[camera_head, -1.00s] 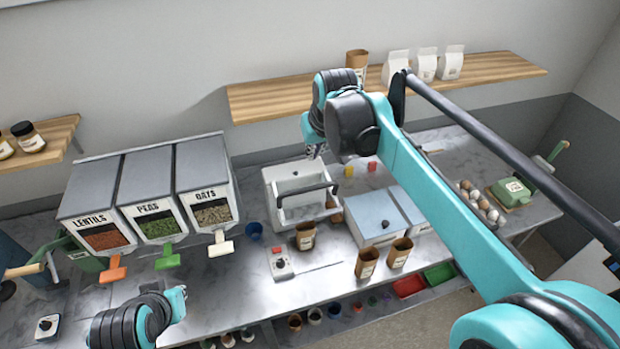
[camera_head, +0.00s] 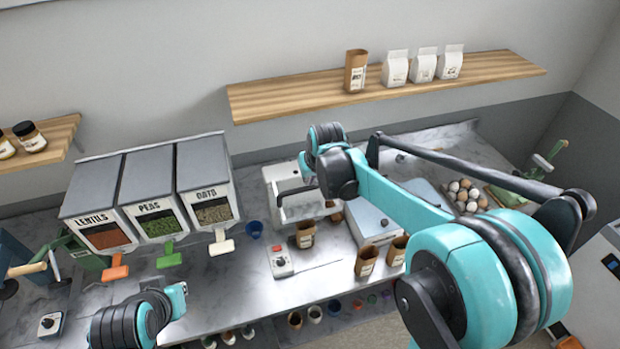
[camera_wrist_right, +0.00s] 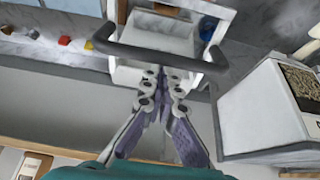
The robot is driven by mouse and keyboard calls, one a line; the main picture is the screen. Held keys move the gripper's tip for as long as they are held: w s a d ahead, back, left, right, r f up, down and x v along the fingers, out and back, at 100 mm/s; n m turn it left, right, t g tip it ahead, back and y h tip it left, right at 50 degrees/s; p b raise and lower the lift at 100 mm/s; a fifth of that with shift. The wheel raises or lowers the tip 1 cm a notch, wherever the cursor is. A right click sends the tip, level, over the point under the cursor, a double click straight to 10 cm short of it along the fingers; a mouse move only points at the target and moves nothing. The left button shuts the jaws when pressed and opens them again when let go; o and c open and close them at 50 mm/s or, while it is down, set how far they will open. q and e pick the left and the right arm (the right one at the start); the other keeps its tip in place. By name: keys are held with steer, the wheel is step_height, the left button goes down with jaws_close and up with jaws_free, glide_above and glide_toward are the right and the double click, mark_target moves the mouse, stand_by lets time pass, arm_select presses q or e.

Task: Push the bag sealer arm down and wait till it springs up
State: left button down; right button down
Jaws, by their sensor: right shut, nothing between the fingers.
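The bag sealer (camera_head: 281,174) is a white box on the metal counter, left of my right arm in the head view. Its dark arm bar (camera_head: 291,192) crosses the front of the box. In the right wrist view the bar (camera_wrist_right: 150,56) spans the white frame just beyond my fingertips. My right gripper (camera_wrist_right: 165,72) is shut and empty, close to the bar; I cannot tell whether it touches. In the head view my right gripper (camera_head: 309,167) is small and partly hidden by its wrist. My left gripper (camera_head: 178,298) hangs at the lower left, its finger state unclear.
Dispensers of lentils, peas and oats (camera_head: 205,185) stand left of the sealer. A brown bag (camera_head: 305,235) and a small switch box (camera_head: 281,262) are in front. A blue-grey box (camera_head: 368,212) stands to the right. A wooden shelf (camera_head: 290,95) runs above.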

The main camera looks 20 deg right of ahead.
steer(key=shift+f, duration=0.1)
stand_by(0.3)
steer(key=shift+s+f+t+b, duration=0.4)
steer(key=shift+s+f+b, duration=0.05)
steer(key=shift+b, duration=0.15)
steer(key=shift+s, duration=0.1)
steer(key=s+f+t+b, duration=0.2)
steer(key=f+t+b, duration=0.2)
steer(key=f+b, duration=0.7)
steer(key=s+f+t+b, duration=0.2)
steer(key=f+t+b, duration=0.2)
steer(key=f+b, duration=0.6)
steer(key=b, duration=0.5)
steer(key=shift+f+t+b, duration=0.3)
steer(key=shift+f+b, duration=0.05)
steer(key=shift+d, duration=0.1)
stand_by(0.7)
